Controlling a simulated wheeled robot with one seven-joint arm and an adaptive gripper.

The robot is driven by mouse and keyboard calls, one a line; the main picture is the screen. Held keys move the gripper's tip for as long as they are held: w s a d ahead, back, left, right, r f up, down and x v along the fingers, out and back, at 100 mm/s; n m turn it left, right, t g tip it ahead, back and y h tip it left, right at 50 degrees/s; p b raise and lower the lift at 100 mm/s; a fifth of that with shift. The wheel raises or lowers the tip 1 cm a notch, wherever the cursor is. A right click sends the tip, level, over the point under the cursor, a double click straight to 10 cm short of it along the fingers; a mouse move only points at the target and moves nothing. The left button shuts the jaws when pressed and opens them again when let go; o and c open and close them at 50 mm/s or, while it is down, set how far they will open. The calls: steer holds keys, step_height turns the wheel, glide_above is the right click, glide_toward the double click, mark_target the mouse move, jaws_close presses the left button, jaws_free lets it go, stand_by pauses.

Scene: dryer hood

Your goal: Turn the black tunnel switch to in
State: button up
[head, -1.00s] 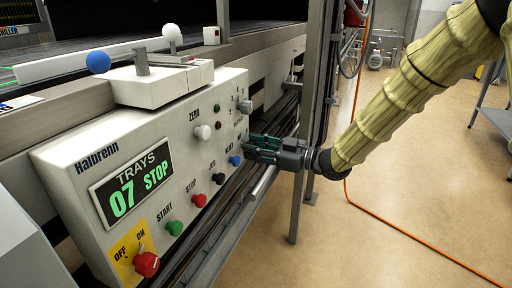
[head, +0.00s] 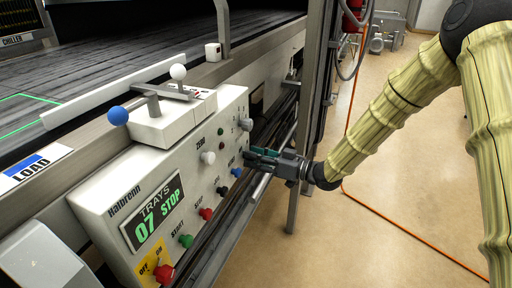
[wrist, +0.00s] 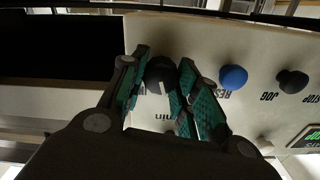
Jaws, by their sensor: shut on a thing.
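The black tunnel switch (wrist: 160,74) is a round dark knob with a white pointer line, at the end of the control panel (wrist: 262,35). In the wrist view it sits between the two green-padded fingers of my gripper (wrist: 164,64), which are shut on it from both sides. The pointer line points down in that picture, towards partly covered lettering. In the head view my gripper (head: 250,157) reaches the right end of the panel from the right, and its fingers hide the switch there.
A blue button (wrist: 233,77) and a black jog button (wrist: 292,81) stand beside the fingers. A grey knob (head: 245,124) sits just above my gripper in the head view. A metal post (head: 310,110) stands close behind the wrist. Open floor (head: 400,215) lies to the right.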

steer(key=shift+f+m+p, duration=0.1)
steer(key=shift+m+p, duration=6.1)
steer(key=shift+p, duration=0.85)
steer(key=o, duration=1)
steer(key=shift+d, duration=0.1)
steer(key=v, duration=1.2)
steer(key=shift+w, duration=0.1)
